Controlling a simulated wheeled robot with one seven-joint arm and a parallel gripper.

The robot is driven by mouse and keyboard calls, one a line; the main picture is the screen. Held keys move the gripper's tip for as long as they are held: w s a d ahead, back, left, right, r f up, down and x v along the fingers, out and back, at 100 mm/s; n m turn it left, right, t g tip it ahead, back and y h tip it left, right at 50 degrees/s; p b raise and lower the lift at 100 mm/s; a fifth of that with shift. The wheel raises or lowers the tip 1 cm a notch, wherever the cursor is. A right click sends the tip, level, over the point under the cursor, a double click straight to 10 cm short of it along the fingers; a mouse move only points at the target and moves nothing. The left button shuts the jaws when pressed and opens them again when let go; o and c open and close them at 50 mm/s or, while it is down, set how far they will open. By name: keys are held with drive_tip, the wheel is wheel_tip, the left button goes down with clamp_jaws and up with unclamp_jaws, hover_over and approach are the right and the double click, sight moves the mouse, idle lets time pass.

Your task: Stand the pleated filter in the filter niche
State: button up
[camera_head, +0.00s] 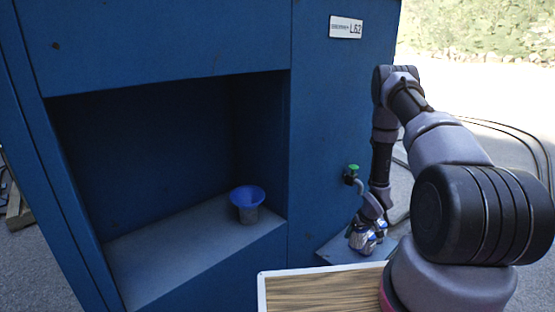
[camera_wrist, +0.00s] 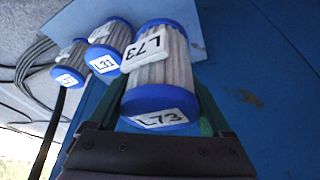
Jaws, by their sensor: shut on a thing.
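The pleated filter (camera_wrist: 165,75), with blue end caps, white pleats and L73 labels, is between the fingers of my gripper (camera_wrist: 160,98) in the wrist view. My gripper is shut on it. Two similar, smaller-looking filters stand beside it, one marked L31 (camera_wrist: 110,45) and another (camera_wrist: 72,62) whose label is hard to read. In the head view my gripper is low by the cabinet's right side, among the filters (camera_head: 362,240), and mostly hidden. I cannot tell whether the held filter touches the shelf. The niche (camera_head: 150,145) is the dark recess in the blue cabinet at left.
A grey cup with a blue funnel-like top (camera_head: 248,203) stands on the niche floor (camera_head: 175,250), toward its right end. A green-topped fitting (camera_head: 352,170) is near my arm. A plate (camera_head: 346,27) is on the cabinet. A wood-grain board (camera_head: 320,290) is in front. Cables (camera_wrist: 35,70) lie on the ground.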

drive_tip(key=s+a+r, duration=0.1)
drive_tip(key=a+r, duration=0.2)
drive_tip(key=r, duration=0.6)
drive_tip(key=s+a+r+m, duration=0.1)
drive_tip(key=a+r, duration=0.3)
drive_tip(key=r, duration=0.5)
drive_tip(key=s+a+r, duration=0.2)
drive_tip(key=a+r, duration=0.2)
drive_tip(key=r, duration=0.5)
drive_tip(key=shift+s+r+m+h, duration=0.2)
drive_tip(key=shift+r+m+h, duration=0.1)
drive_tip(key=shift+r, duration=0.05)
